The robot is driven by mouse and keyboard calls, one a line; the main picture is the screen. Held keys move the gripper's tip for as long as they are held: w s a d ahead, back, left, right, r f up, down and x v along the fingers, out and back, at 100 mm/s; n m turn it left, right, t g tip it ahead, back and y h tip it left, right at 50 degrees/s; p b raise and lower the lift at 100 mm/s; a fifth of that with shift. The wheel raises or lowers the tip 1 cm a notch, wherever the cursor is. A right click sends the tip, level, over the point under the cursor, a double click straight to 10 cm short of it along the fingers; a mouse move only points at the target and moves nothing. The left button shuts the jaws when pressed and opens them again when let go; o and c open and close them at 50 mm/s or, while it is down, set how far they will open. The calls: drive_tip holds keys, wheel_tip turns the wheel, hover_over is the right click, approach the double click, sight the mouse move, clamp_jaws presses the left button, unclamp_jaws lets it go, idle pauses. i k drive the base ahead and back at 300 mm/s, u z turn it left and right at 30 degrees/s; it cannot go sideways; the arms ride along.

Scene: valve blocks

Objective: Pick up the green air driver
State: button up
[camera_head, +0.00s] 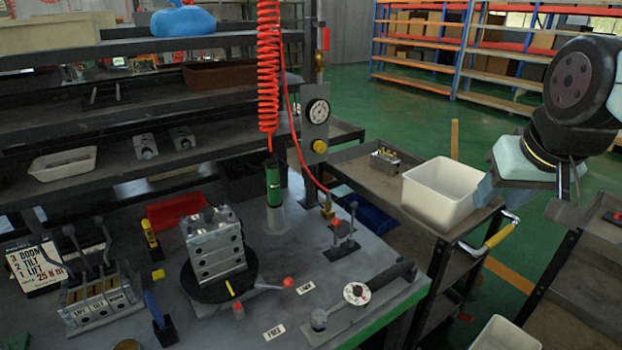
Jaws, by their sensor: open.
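The green air driver (273,184) is upright at the back of the workbench, below the end of a red coiled hose (268,70). It is over a pale round spot or holder on the bench; whether it rests there or hangs just above cannot be told. My gripper (526,204) is at the right of the view, pointing down over the cart area, open and empty. It is well to the right of the driver and apart from it.
A valve block (214,244) stands on a dark turntable left of the driver. A gauge post (316,125) rises just right of the driver. Lever valves (100,290) are at front left. A white bin (437,193) sits on a cart between bench and gripper. Dark shelves are behind.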

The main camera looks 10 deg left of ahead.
sight(271, 165)
drive_tip(key=u, duration=0.5)
drive_tip(key=i, duration=0.15)
drive_tip(key=z, duration=2.35)
drive_tip(key=k, duration=2.25)
drive_tip(key=u, duration=0.65)
drive_tip(key=i, duration=1)
drive_tip(key=z, duration=0.05)
